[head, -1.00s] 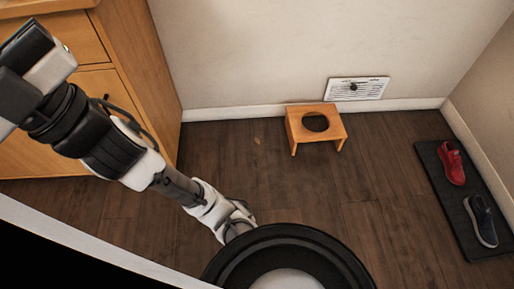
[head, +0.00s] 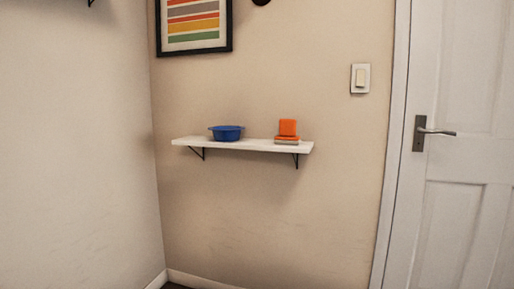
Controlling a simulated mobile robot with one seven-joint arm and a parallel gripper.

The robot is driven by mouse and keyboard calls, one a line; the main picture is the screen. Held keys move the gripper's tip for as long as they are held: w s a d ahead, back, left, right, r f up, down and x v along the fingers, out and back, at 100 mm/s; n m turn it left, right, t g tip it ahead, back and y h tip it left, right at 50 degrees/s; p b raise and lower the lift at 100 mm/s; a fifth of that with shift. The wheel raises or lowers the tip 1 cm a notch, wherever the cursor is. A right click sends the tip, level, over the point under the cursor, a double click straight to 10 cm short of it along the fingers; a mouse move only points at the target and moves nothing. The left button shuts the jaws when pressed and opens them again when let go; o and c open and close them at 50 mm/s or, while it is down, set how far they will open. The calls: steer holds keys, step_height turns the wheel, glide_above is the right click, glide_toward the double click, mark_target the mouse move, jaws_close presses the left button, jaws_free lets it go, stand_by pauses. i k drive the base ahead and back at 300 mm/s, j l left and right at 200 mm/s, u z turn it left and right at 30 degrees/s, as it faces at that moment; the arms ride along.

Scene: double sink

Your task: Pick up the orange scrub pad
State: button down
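A small orange block (head: 288,127) that looks like the scrub pad shows on a white wall shelf (head: 222,145), near its right end. It stands upright on or just behind a flat, layered orange and pale piece (head: 286,141); at this size I cannot tell whether they are one thing or two. My gripper is out of view now.
A blue bowl (head: 227,132) with handles sits on the same shelf, left of the orange block. Black brackets hold the shelf to the beige wall. A white door (head: 463,150) with a lever handle is at the right. A light switch (head: 360,78) and a striped picture (head: 194,24) hang above.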

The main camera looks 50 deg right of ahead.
mark_target(287, 136)
steer(key=z, duration=1.65)
